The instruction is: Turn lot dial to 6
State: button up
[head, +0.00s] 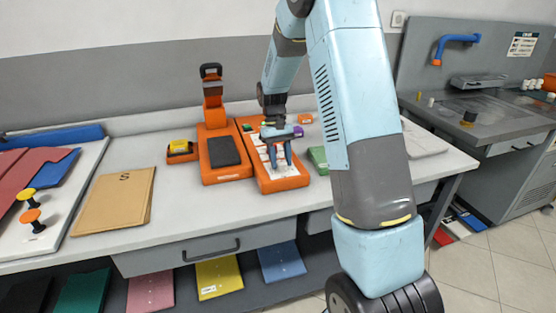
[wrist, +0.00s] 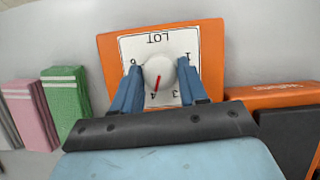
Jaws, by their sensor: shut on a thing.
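The lot dial (wrist: 158,68) is a round white knob with a red pointer line, on a white panel in an orange housing (wrist: 108,56). The panel reads LOT upside down, with 1 at the right, 3 and 4 at the bottom and 6 at the left. The pointer aims down and slightly left, near the 4. My gripper (wrist: 160,76) is shut on the knob, one blue finger on each side. In the head view my gripper (head: 280,158) reaches down to the orange housing (head: 280,185) and hides the knob.
An orange unit with a dark pad (head: 224,151) stands just left of the housing. A green block (head: 318,157) is close on its right. A tan folder (head: 115,200) lies further left. Bare grey worktop (head: 200,215) lies in front.

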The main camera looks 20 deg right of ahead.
jog(key=m+y, duration=0.1)
jog(key=m, duration=0.3)
jog(key=shift+d+m+y, duration=0.2)
jog(key=shift+m+y, duration=0.1)
jog(key=shift+y, duration=0.1)
jog(key=m+t+y, duration=0.1)
jog(key=m, duration=0.3)
jog(key=shift+s+m, duration=0.15)
jog(key=shift+m, duration=0.15)
jog(key=m, duration=0.2)
jog(key=m+t+y, duration=0.1)
jog(key=m, duration=0.1)
jog(key=shift+s+d+m+t+y, duration=0.1)
jog(key=shift+m+t+y, duration=0.2)
jog(key=m+t, duration=0.2)
jog(key=m, duration=0.2)
jog(key=shift+s+m, duration=0.1)
jog(key=shift+m, duration=0.2)
jog(key=o, duration=1)
